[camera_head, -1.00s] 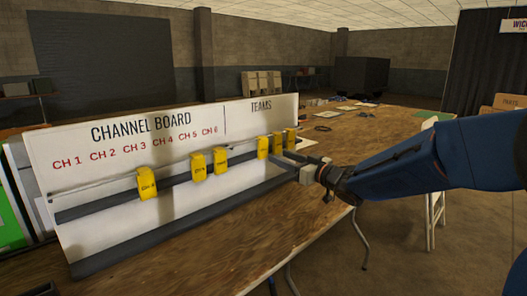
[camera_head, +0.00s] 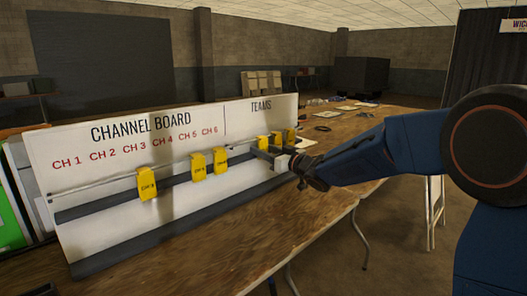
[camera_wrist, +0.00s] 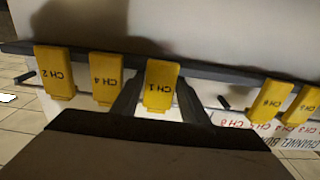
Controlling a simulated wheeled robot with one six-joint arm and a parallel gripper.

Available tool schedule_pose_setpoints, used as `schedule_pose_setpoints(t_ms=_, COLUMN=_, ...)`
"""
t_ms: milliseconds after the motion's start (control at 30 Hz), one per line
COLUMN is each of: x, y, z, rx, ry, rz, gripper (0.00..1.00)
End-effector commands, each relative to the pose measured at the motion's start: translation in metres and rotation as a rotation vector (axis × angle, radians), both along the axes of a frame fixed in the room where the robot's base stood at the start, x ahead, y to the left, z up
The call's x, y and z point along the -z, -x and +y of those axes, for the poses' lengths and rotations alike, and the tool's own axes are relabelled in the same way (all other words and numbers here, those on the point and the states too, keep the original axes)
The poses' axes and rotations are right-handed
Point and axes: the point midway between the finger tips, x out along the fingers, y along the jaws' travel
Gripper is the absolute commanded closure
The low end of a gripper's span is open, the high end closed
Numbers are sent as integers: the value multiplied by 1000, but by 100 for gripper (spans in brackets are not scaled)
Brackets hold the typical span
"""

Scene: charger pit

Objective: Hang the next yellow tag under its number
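The yellow CH 1 tag (camera_wrist: 158,87) hangs on the dark rail, and it is the leftmost tag (camera_head: 263,142) under TEAMS in the head view. My gripper (camera_wrist: 158,98) has a finger on each side of it, with thin white gaps showing, so it is open around the tag. Yellow tags CH 4 (camera_wrist: 106,85) and CH 2 (camera_wrist: 55,72) hang on its TEAMS side. Under the channel numbers hang three yellow tags: one by itself (camera_head: 147,186) and two close together, (camera_head: 199,167) and (camera_head: 221,160). Their labels are too small to read surely in the head view.
The white channel board (camera_head: 120,220) stands on a wooden table (camera_head: 270,225), with red numbers CH 1 to CH 6 along its top. The neighbouring CH 4 tag hangs close to one finger. Papers (camera_head: 347,108) lie at the table's far end. The front tabletop is clear.

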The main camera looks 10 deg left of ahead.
Motion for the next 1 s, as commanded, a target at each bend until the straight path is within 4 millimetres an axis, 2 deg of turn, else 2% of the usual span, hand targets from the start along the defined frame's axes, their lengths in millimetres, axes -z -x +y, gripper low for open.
schedule_pose_setpoints(t_ms=33, x=0, y=0, z=0, rx=0, ry=0, rz=0, gripper=74)
schedule_pose_setpoints(t_ms=100, x=0, y=0, z=0, rx=0, ry=0, rz=0, gripper=86)
schedule_pose_setpoints(t_ms=1000, x=-18, y=0, z=0, rx=0, ry=0, rz=0, gripper=86)
